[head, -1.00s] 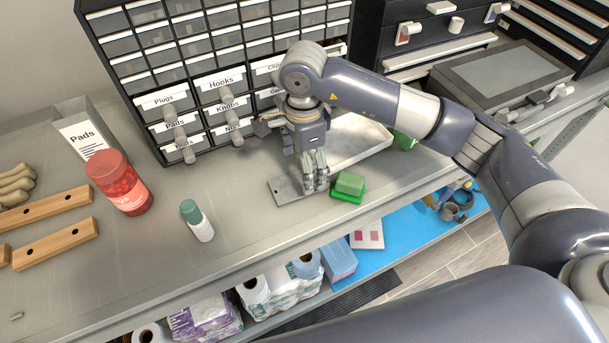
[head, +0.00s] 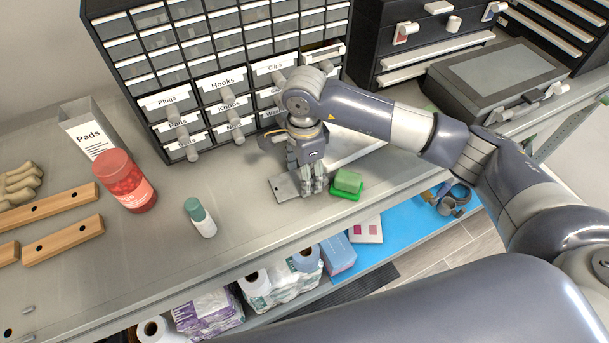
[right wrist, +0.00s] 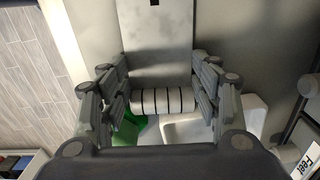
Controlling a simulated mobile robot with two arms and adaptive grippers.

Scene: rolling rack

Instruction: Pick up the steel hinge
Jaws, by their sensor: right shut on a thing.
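The steel hinge is a flat grey plate (head: 284,188) with a ribbed knuckle barrel. It lies flat on the bench in the head view, its right part hidden by my right gripper (head: 314,188). In the right wrist view the plate (right wrist: 156,35) runs up the picture, with the barrel (right wrist: 163,100) between the fingers. My right gripper points down and is shut on the hinge, at about bench height. I cannot tell whether the hinge is clear of the bench. My left gripper is not in view.
A green sponge (head: 347,181) lies just right of my right gripper. A pale tray (head: 350,145) is behind it. The drawer cabinet (head: 225,75) stands at the back. A green-capped bottle (head: 200,218) and red jar (head: 126,181) are left; bare bench lies between bottle and hinge.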

